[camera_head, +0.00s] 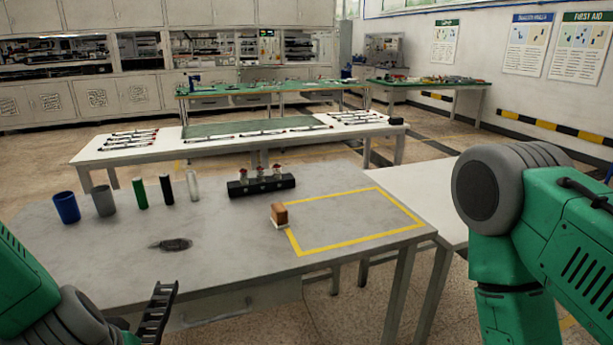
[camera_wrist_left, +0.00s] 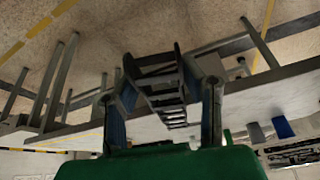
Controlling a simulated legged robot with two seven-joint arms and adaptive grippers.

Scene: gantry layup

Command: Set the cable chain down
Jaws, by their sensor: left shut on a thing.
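The black cable chain (camera_head: 157,312), ladder-like with open links, shows at the bottom left of the head view, in front of the near edge of the grey table (camera_head: 330,180). In the left wrist view the chain (camera_wrist_left: 157,88) lies between the two fingers of my left gripper (camera_wrist_left: 162,105), which is shut on it. The chain is tilted and sticks out past the fingers. In the head view my left gripper is mostly cut off by the bottom edge. My right arm stands at the right, with its gripper out of view.
A yellow-outlined area (camera_head: 345,247) on the table's right is empty inside, with a brown block (camera_head: 279,214) at its left corner. The front middle is clear.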

